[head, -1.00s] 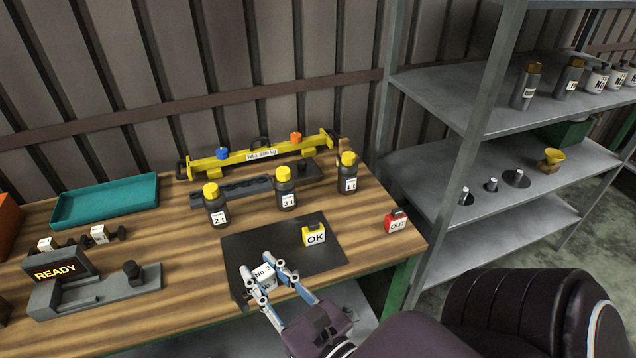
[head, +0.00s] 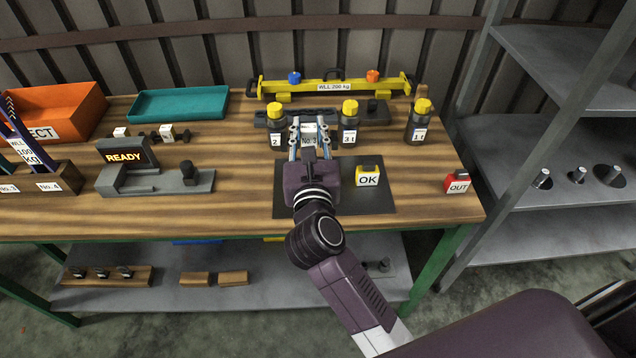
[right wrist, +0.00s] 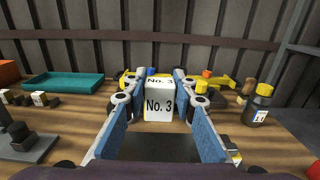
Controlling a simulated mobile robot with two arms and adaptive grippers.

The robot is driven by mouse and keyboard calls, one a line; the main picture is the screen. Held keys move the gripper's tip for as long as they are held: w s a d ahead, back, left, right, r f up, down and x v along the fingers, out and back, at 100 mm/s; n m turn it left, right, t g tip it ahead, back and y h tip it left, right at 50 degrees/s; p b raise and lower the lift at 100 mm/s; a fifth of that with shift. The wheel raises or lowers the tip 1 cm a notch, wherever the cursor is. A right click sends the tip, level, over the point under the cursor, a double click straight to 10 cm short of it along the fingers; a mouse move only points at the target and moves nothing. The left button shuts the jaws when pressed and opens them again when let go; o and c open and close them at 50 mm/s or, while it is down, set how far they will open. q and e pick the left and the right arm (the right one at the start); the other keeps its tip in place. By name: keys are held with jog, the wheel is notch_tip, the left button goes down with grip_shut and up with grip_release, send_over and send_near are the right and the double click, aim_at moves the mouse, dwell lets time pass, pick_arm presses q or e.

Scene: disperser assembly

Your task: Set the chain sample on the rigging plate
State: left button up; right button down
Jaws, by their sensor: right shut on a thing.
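My right gripper (head: 309,148) is shut on a white block marked No. 3 (head: 309,141), which I take for the chain sample. In the right wrist view the block (right wrist: 159,103) sits between the blue fingertips (right wrist: 160,100), its label facing the camera; no chain links can be made out. The gripper holds it near the back edge of a flat dark plate (head: 350,205), between two yellow-capped bottles. I cannot tell for sure that this plate is the rigging plate. My left gripper is not in view.
Bottles marked 2 t (head: 276,130), 3 t (head: 348,125) and 1 t (head: 418,122) stand close by. A yellow beam (head: 335,86) lies behind. A yellow OK block (head: 368,175) is on the plate; a red OUT block (head: 457,182) is right. A READY device (head: 127,157) stands left.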

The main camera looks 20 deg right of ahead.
notch_tip(320, 180, down, 12)
jog(key=shift+r+b, duration=0.2)
jog(key=shift+b, duration=0.85)
jog(key=shift+f+b, duration=0.45)
jog(key=shift+f, duration=1.85)
jog(key=shift+f, duration=0.1)
jog(key=c, duration=1.6)
grip_release()
